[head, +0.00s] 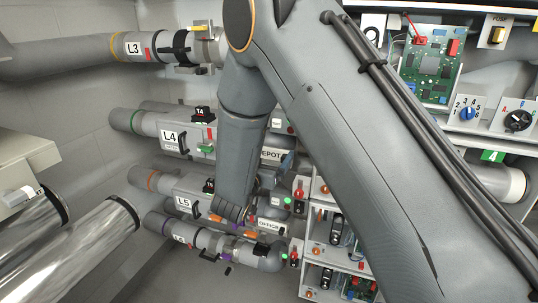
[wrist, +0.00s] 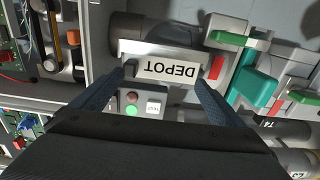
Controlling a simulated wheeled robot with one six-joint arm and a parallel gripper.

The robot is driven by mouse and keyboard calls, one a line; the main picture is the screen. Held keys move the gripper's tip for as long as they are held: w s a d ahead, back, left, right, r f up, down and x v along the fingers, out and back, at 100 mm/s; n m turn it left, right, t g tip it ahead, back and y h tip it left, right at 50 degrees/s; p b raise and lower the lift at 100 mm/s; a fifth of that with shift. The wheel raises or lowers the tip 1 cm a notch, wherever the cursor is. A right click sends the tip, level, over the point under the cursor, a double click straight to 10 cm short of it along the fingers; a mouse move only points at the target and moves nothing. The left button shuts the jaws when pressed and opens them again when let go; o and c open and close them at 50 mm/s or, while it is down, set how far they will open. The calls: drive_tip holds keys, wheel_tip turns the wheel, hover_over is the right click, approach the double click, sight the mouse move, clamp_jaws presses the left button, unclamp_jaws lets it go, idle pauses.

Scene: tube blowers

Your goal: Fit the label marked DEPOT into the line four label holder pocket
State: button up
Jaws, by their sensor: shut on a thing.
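The white label marked DEPOT (wrist: 172,70) is upside down in the wrist view, spanning between the two dark fingertips of my gripper (wrist: 164,74). My gripper is shut on it, one finger at each end. A pale metal holder rim (wrist: 160,47) shows along the label's far side. I cannot tell whether the label is inside the pocket or only in front of it. In the head view the DEPOT label (head: 271,154) shows partly behind my arm, at the right end of the line marked L4 (head: 170,137). My fingers are hidden there.
A button box with a green light (wrist: 131,110) sits just below the label in the wrist view. The lower line carries an OFFICE label (head: 270,225). Shelves with circuit boards (head: 431,66) are right.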

drive_tip(key=shift+f, duration=0.25)
drive_tip(key=o, duration=0.7)
drive_tip(key=shift+o, duration=0.2)
drive_tip(key=b+v, duration=0.2)
drive_tip(key=v, duration=0.5)
drive_tip(key=shift+s+a, duration=0.15)
drive_tip(key=shift+s, duration=0.2)
